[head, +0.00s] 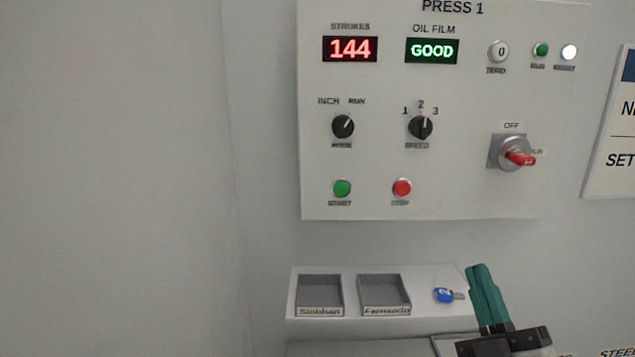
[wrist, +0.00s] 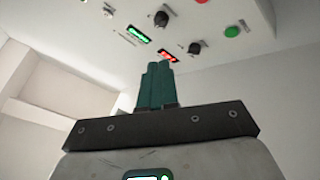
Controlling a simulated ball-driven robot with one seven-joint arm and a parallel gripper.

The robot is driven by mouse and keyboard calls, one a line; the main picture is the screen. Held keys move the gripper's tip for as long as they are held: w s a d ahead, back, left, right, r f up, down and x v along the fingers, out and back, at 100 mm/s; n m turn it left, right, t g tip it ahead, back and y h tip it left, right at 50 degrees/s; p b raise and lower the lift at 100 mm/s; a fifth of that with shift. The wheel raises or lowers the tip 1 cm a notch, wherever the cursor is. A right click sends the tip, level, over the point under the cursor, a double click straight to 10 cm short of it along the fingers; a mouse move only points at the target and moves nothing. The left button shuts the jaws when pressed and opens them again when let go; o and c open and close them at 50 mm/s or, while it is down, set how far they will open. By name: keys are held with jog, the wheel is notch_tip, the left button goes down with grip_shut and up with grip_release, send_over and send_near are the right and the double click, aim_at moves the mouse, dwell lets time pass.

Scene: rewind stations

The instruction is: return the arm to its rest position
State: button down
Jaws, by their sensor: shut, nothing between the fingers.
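My gripper (head: 482,285) shows at the lower right of the head view, with teal fingers pointing up. In the wrist view my gripper (wrist: 158,68) has its two teal fingers together with nothing between them. It is in front of the shelf and below the press panel (head: 450,190), apart from the panel as far as I can see. Most of my arm is out of the picture.
The strokes display (head: 350,49) reads 144. A shelf (head: 420,312) holds two empty trays, Siobhan (head: 320,283) and Fernando (head: 384,281). A blue-tagged key (head: 444,294) lies right of them, close to my fingers.

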jog(key=s+d+f+m+g+h, duration=0.1)
jog(key=d+f+m+g, duration=0.2)
jog(key=f, duration=0.5)
jog(key=s+d+f+m+g+h, duration=0.1)
jog(key=s+f+m+g+h, duration=0.1)
jog(key=f+g, duration=0.45)
jog(key=s+d+f+m+g+h, duration=0.1)
jog(key=d+f+m+g, duration=0.15)
jog(key=f, duration=0.75)
jog(key=s+f+m+g, duration=0.1)
jog(key=s+f+g, duration=0.3)
jog(key=s, duration=0.4)
jog(key=s+f+m+g, duration=0.2)
jog(key=s+f+g, duration=0.2)
jog(key=s+f, duration=0.2)
jog(key=s+f+m+g+y, duration=0.1)
jog(key=s+f+g, duration=0.3)
jog(key=s, duration=0.6)
jog(key=shift+s+f+m, duration=0.35)
jog(key=shift+f+m, duration=0.2)
jog(key=shift+f, duration=0.25)
